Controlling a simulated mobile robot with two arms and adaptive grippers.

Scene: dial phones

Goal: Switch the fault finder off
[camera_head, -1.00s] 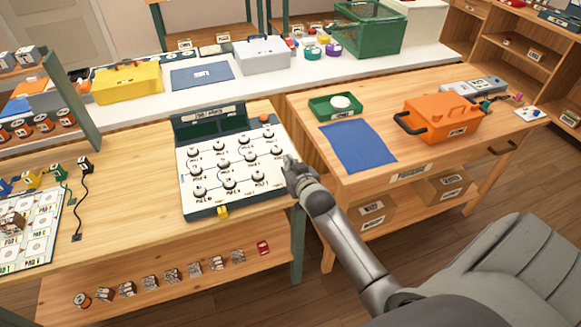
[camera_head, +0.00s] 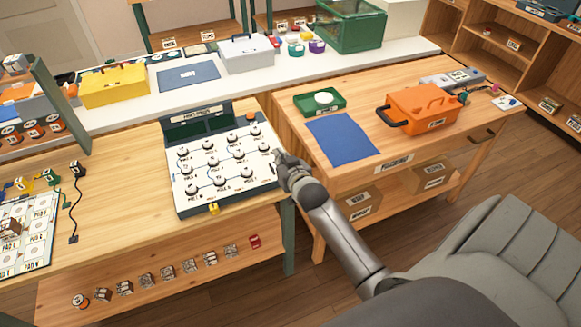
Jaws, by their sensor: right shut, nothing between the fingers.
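A white and dark-green board device (camera_head: 224,163), which I take to be the fault finder, sits on the left wooden bench. Several round knobs joined by lines cover its face. A raised dark panel (camera_head: 199,126) with a label stands along its back; the lettering is too blurred to read surely. An orange button (camera_head: 250,116) is at its back right corner and a small yellow part (camera_head: 213,209) at its front edge. My right gripper (camera_head: 277,158) is shut and empty at the board's right edge; I cannot tell whether it touches. My left gripper is not in view.
A gap separates the bench from the right wooden table (camera_head: 395,120), which holds a blue mat (camera_head: 342,139), a green tray (camera_head: 309,104) and an orange toolbox (camera_head: 422,109). A black cable (camera_head: 75,205) lies left of the board. A grey chair (camera_head: 480,260) stands front right.

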